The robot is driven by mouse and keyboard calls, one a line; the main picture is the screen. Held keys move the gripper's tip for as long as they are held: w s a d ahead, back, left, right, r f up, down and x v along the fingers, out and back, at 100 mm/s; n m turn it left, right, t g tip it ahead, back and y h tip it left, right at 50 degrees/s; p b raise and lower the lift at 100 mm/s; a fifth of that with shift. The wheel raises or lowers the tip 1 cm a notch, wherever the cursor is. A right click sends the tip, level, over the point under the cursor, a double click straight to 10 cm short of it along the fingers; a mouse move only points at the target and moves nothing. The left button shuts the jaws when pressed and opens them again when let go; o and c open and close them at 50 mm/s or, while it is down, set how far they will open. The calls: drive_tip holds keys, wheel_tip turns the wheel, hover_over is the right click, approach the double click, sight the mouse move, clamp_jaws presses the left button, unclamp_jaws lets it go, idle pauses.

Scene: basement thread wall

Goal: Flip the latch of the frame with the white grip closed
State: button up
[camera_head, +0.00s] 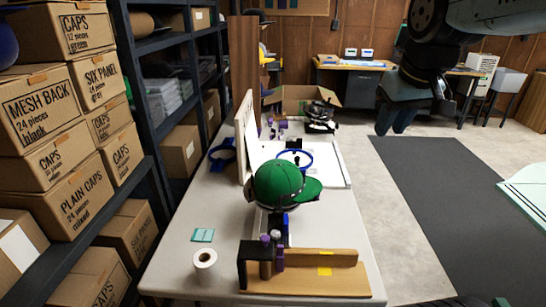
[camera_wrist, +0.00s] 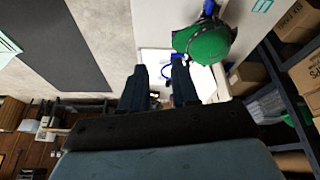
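A green cap (camera_head: 280,185) sits on a holder with blue parts on the grey table (camera_head: 185,262); the wrist view shows the cap (camera_wrist: 207,46) too. Behind it, a blue ring (camera_head: 308,159) stands by a white board (camera_head: 335,165). A dark frame-like device (camera_head: 320,118) is farther back. Another blue piece (camera_head: 222,153) is at the table's left edge. I cannot make out a white grip or the latch position. My gripper (camera_head: 391,130) hangs right of the table, apart from everything. In the wrist view its fingers (camera_wrist: 159,68) are spread with nothing between them.
A wooden stand (camera_head: 310,280) with a black bracket, a white roll (camera_head: 204,261) and teal cards (camera_head: 203,235) lie at the table's near end. A tall panel (camera_head: 244,125) edges the left side. Shelves and cartons (camera_head: 75,195) fill the left.

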drive_tip(key=w+a+f+n+g+h, duration=0.15)
drive_tip(key=w+a+n, duration=0.3)
drive_tip(key=w, duration=0.75)
drive_tip(key=w+a+n+g, duration=0.25)
drive_tip(key=w+a, duration=0.35)
drive_tip(key=w, duration=0.6)
drive_tip(key=w+a+f+n+h, duration=0.2)
drive_tip(key=w+a+f+n, duration=0.2)
drive_tip(key=w+a+f, duration=0.4)
drive_tip(key=w+a+f+n+h, duration=0.25)
drive_tip(key=w+a+f, duration=0.35)
drive_tip(key=a+f, duration=0.4)
drive_tip(key=d+f+y, duration=0.1)
drive_tip(key=d+f, duration=0.3)
drive_tip(key=f, duration=0.7)
drive_tip(key=shift+s+d+f+n+g, duration=0.2)
drive_tip(key=shift+d+n+g, duration=0.05)
drive_tip(key=shift+n+g, duration=0.2)
drive_tip(key=shift+c, duration=0.2)
